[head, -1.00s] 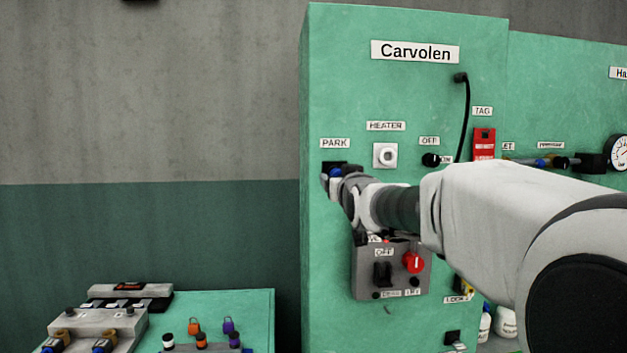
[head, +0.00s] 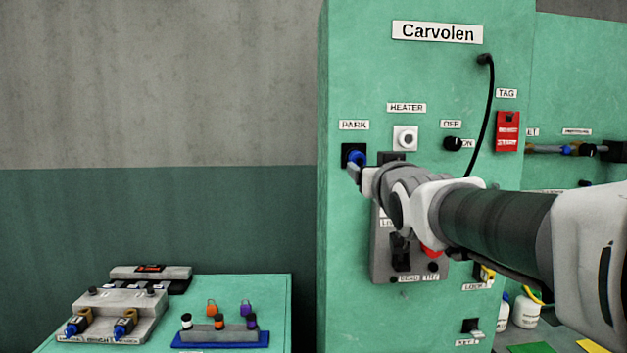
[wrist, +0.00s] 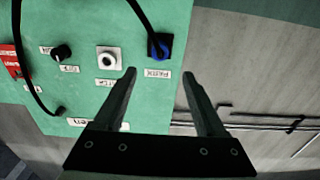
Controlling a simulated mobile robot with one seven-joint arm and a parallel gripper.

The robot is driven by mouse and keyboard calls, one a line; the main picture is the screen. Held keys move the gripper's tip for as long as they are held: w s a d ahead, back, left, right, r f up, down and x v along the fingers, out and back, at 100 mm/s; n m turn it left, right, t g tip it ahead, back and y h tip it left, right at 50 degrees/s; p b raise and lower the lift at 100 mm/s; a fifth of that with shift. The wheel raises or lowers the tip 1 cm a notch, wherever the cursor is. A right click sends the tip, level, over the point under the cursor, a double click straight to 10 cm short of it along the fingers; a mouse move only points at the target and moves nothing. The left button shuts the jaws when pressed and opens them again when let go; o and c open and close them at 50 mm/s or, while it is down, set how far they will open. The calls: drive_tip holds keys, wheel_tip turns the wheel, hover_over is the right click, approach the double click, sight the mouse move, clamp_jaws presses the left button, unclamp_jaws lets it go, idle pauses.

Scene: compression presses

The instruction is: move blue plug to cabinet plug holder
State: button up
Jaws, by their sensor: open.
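The blue plug (head: 357,158) sits in the dark square holder (head: 346,149) under the PARK label on the green cabinet (head: 420,80). The plug also shows in the wrist view (wrist: 163,48), with a black cable running from it to the top edge. My gripper (head: 360,174) is open, just in front of and slightly below the plug in the head view. In the wrist view, my gripper (wrist: 158,73) has nothing between its fingers, and the plug lies beyond the fingertips, roughly between them. My arm hides part of the cabinet's lower controls and of the hanging cable.
The heater socket (head: 405,138), OFF/ON knob (head: 452,144) and red tag (head: 508,131) are to the right. A grey switch box (head: 383,262) sits below my wrist. A low green bench (head: 275,310) with fixtures stands at lower left. The wall beside the cabinet is clear.

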drive_tip(key=s, duration=0.7)
drive_tip(key=shift+b, duration=0.3)
